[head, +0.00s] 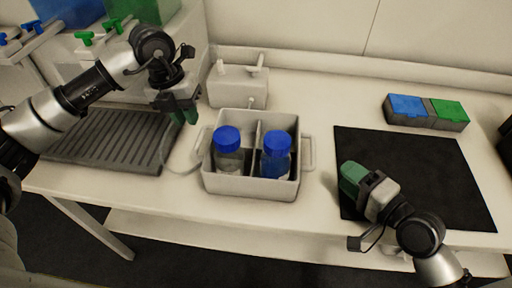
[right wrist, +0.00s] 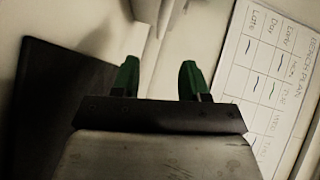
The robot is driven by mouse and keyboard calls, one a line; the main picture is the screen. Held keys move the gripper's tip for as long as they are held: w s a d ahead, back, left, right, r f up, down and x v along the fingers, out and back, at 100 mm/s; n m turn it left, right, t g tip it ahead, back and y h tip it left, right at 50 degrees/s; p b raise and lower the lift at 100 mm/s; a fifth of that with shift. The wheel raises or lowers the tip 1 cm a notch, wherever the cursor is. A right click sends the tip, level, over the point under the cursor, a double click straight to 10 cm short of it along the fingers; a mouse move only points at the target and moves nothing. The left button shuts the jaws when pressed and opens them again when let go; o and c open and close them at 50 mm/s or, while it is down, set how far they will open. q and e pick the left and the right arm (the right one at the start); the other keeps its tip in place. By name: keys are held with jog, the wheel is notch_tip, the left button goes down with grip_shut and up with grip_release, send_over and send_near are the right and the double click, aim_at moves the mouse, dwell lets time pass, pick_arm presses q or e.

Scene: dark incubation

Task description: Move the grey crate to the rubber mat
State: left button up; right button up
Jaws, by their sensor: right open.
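The grey crate (head: 252,185) stands upright on the bench in the middle of the head view. It has a divider, a handle at each side and two blue-capped bottles inside, one clear (head: 229,160) and one blue (head: 276,165). The black rubber mat (head: 415,165) lies to its right; nothing but my right arm covers it. My left gripper (head: 184,114) hangs left of the crate, beyond its left handle and apart from it; its finger gap is unclear. My right gripper (head: 350,178) is over the mat's left part, right of the crate. Its green fingers (right wrist: 158,80) are apart and empty.
A ridged grey drainer (head: 110,140) lies left of the crate. A pale box with pegs (head: 238,85) stands behind the crate. A blue and green block (head: 427,112) sits behind the mat. A written plan sheet (right wrist: 268,80) shows in the right wrist view. The bench's front edge is close.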

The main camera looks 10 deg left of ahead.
aim_at(198, 141)
jog(key=shift+s+r, duration=0.1)
jog(key=shift+s, duration=0.2)
pick_arm(q)
jog(key=f, duration=0.3)
jog(key=d+f, duration=0.1)
jog(key=f, duration=0.3)
jog(key=d+f, duration=0.1)
jog(key=f, duration=0.2)
jog(key=shift+s+f, duration=0.25)
pick_arm(e)
jog(key=x, duration=1.1)
jog(key=shift+w, duration=0.1)
pick_arm(q)
jog(key=shift+c, duration=0.3)
pick_arm(e)
jog(key=shift+c, duration=0.2)
pick_arm(q)
jog(key=shift+c, duration=1.1)
pick_arm(e)
jog(key=shift+d, duration=0.1)
jog(key=shift+c, duration=1.2)
pick_arm(q)
grip_shut()
pick_arm(e)
grip_shut()
pick_arm(q)
jog(key=shift+r, duration=0.1)
